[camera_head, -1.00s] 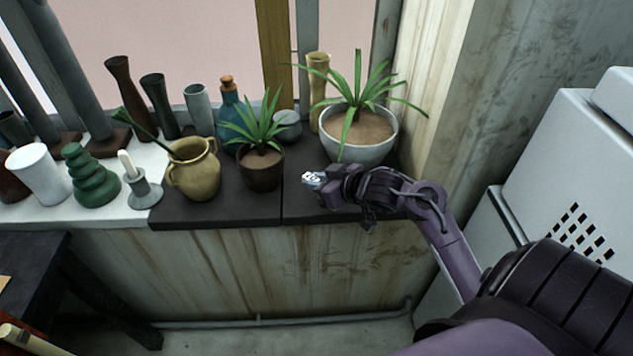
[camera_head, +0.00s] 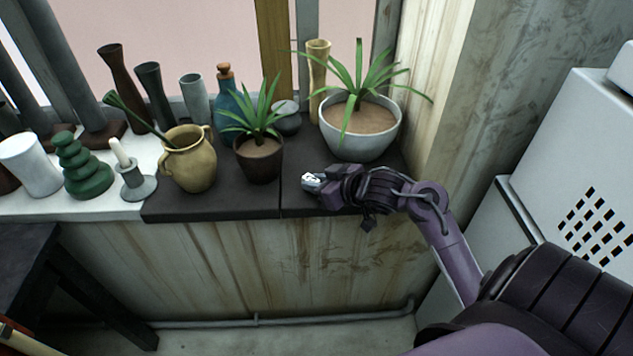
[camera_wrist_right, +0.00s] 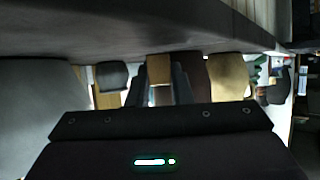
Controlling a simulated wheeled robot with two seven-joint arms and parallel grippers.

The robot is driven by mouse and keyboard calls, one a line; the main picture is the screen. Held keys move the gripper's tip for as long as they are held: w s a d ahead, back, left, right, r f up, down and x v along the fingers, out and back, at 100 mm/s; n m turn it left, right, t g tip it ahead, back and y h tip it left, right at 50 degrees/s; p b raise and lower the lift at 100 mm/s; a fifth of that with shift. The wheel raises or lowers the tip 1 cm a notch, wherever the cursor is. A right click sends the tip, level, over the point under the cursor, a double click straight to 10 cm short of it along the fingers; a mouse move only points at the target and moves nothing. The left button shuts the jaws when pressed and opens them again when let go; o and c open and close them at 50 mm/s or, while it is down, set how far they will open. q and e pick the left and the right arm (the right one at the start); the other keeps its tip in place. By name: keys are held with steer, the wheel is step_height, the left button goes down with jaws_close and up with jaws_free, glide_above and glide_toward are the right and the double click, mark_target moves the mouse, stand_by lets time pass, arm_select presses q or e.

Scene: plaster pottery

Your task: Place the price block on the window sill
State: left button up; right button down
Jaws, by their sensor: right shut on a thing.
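The price block (camera_head: 311,182) is a small piece with a white marked face in the head view. My right gripper (camera_head: 322,184) is shut on it over the dark right part of the window sill (camera_head: 215,205), in front of the large white plant pot. In the right wrist view, the block (camera_wrist_right: 159,70) shows as a tan piece between the fingers, with the sill surface (camera_wrist_right: 130,30) across the top of the picture. I cannot tell whether the block touches the sill. My left gripper is not in view.
The white plant pot (camera_head: 358,138) stands behind my gripper; a brown plant pot (camera_head: 258,162) and a yellow jug (camera_head: 190,165) stand to its left. Vases and a candle holder (camera_head: 136,184) crowd the left. A grey cabinet (camera_head: 560,170) is at right. Bare sill lies around the gripper.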

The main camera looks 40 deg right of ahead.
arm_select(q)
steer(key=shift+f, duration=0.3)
arm_select(e)
steer(key=shift+f, duration=0.6)
steer(key=c, duration=1.2)
jaws_free()
steer(key=shift+c, duration=0.2)
steer(key=shift+s+d+r, duration=0.1)
steer(key=shift+s+r, duration=0.1)
steer(key=shift+s, duration=0.2)
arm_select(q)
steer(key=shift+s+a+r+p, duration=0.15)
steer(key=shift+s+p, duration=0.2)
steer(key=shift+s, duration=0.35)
arm_select(e)
steer(key=v, duration=0.7)
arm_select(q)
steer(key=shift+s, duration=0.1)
